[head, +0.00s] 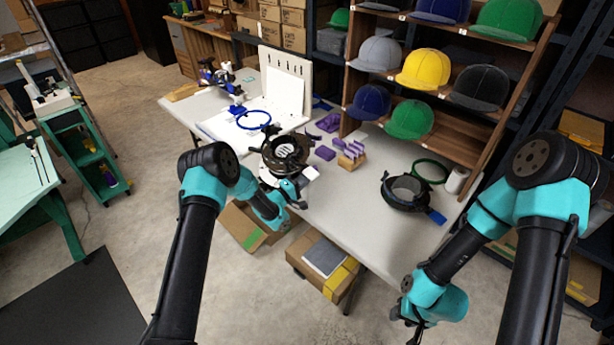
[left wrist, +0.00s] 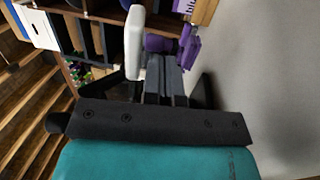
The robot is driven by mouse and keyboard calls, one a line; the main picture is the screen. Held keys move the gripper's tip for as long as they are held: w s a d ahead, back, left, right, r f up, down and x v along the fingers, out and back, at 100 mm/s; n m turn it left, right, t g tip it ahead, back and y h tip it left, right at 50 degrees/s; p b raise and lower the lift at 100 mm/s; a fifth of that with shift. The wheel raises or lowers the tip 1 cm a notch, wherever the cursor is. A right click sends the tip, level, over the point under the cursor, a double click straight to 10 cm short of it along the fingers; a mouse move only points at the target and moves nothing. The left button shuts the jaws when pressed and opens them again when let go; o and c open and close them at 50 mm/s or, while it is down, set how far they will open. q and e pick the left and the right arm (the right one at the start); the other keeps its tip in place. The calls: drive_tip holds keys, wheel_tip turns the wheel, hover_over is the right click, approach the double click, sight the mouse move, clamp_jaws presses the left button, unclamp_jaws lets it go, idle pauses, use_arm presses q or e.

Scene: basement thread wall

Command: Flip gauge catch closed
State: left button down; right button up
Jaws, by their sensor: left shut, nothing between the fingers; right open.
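A black round hoop device with a ring (head: 268,152) stands on the table near its front edge. A small white piece (head: 310,172) sits at its right front; I cannot tell if it is the gauge catch. My left gripper (head: 299,202) is shut and empty, low at the front of this device by the table edge. In the left wrist view its fingers (left wrist: 167,82) are together, with an upright white bar (left wrist: 134,42) just left of them; contact is unclear. My right gripper (head: 408,328) is open, away from the table at the lower right, its fingers barely visible.
Purple blocks on a wooden holder (head: 351,154) stand right of the device. A second black hoop (head: 407,192) and a green ring (head: 431,171) lie farther right. A blue ring (head: 254,119) lies behind. A cap shelf (head: 440,125) stands at the back. The table's front right is clear.

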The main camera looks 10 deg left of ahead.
use_arm(q)
drive_tip(key=v, duration=0.9)
drive_tip(key=shift+s+d, duration=0.2)
drive_tip(key=shift+s, duration=0.4)
drive_tip(key=shift+f, duration=0.1)
